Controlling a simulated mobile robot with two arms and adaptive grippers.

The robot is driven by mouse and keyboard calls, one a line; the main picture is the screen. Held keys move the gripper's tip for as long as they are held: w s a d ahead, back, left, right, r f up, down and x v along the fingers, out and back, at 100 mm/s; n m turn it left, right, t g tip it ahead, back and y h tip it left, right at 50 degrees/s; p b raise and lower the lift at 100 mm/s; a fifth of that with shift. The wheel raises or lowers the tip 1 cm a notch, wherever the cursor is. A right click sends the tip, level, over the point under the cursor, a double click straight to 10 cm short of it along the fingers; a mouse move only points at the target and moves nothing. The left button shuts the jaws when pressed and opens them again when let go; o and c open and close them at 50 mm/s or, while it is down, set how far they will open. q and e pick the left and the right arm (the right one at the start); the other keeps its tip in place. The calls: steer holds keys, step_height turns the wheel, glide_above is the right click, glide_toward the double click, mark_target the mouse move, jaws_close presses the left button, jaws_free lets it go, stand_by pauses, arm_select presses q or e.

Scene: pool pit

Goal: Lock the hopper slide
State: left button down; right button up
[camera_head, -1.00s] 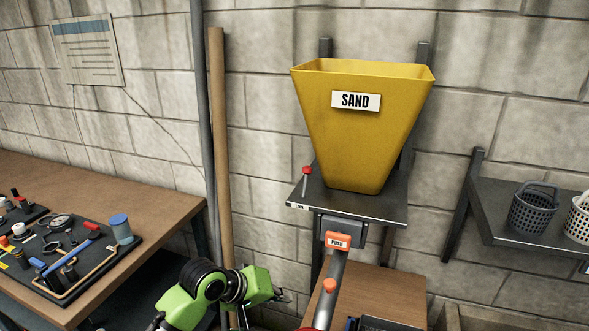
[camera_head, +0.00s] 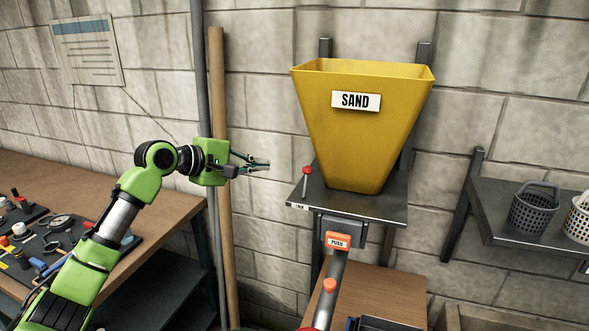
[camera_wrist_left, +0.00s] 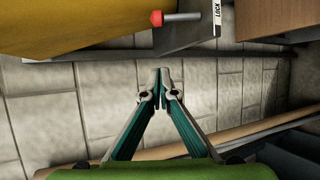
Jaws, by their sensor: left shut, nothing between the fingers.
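The yellow hopper (camera_head: 363,140) marked SAND stands on a dark metal shelf (camera_head: 380,206). A red-tipped pin (camera_head: 306,171) stands up at the shelf's left front corner. In the left wrist view the red-tipped pin (camera_wrist_left: 180,18) shows near the top, beside a plate with a LOCK label (camera_wrist_left: 217,18). An orange PUSH block (camera_head: 338,240) sits under the shelf on a grey chute with an orange knob (camera_head: 329,285). My left gripper (camera_head: 265,166) is left of the pin, apart from it, its fingertips (camera_wrist_left: 161,88) shut and empty. My right gripper is not in view.
A wooden pole (camera_head: 217,110) and a grey pipe stand against the wall behind my left arm. A workbench (camera_head: 165,212) with a tool board is at left. A side shelf (camera_head: 540,210) with baskets is at right. A wooden table (camera_head: 385,292) lies below the hopper.

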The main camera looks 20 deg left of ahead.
mark_target(305, 182)
arm_select(q)
steer(key=shift+d, duration=0.1)
steer(key=w+d+p, duration=0.1)
steer(key=d+p, duration=0.1)
steer(key=w+d+f+p, duration=0.1)
steer(key=w+d+p, duration=0.1)
steer(key=w+d+f+p, duration=0.1)
steer(key=w+d+p, duration=0.1)
steer(key=d, duration=0.1)
steer(key=shift+w+f, duration=0.2)
steer(key=shift+w, duration=0.05)
steer(key=shift+s, duration=0.1)
steer(key=shift+d+f, duration=0.1)
steer(key=shift+d, duration=0.05)
stand_by(0.4)
steer(key=shift+s+t+b, duration=0.25)
steer(key=shift+t+b, duration=0.05)
steer(key=shift+b, duration=0.2)
